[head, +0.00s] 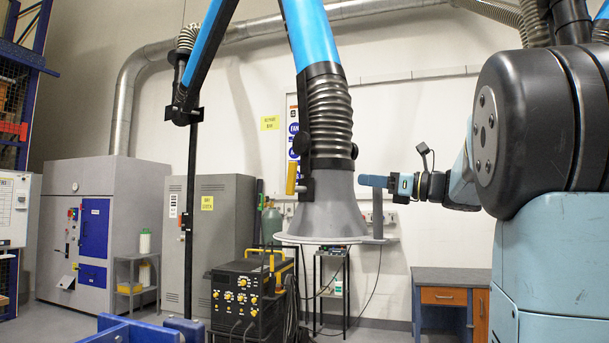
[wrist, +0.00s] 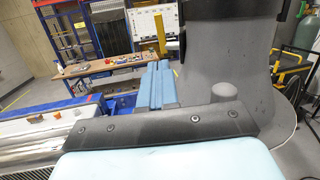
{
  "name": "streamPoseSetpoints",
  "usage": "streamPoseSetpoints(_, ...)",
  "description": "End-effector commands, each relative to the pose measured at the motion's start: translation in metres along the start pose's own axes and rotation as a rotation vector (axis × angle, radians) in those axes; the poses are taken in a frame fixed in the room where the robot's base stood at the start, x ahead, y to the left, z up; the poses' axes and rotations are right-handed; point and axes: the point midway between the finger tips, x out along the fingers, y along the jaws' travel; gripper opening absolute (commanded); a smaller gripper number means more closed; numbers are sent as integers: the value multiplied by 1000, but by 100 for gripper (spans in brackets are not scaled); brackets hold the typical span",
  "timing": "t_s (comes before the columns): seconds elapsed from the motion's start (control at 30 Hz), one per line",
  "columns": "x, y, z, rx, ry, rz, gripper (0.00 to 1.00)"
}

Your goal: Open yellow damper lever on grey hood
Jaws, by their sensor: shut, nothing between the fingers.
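The grey hood (head: 325,212) hangs from the black ribbed hose of a blue extraction arm, its wide rim facing down. The yellow damper lever (head: 291,178) stands upright on the left side of the hood's neck. In the wrist view the lever (wrist: 182,45) shows beside the hood (wrist: 235,65), past my fingers. My gripper (head: 363,181) is at the right of the hood in the head view, its blue fingers pointing left. In the wrist view its fingers (wrist: 158,68) are together and empty, apart from the lever.
A grey upright bar (head: 378,212) rises from the hood's rim under my fingers. The blue extraction arm (head: 310,35) comes down from above. A black welding machine (head: 240,300) stands below left of the hood. A workbench (wrist: 110,66) with small items is in the wrist view's background.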

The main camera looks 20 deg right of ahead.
Motion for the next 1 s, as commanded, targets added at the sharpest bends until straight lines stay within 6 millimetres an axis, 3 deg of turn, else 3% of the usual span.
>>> streamPoseSetpoints(0.7, 127, 0, 0, -1, 1, 2, 0)
streamPoseSetpoints(1.0, 169, 0, 0, -1, 1, 0, 0)
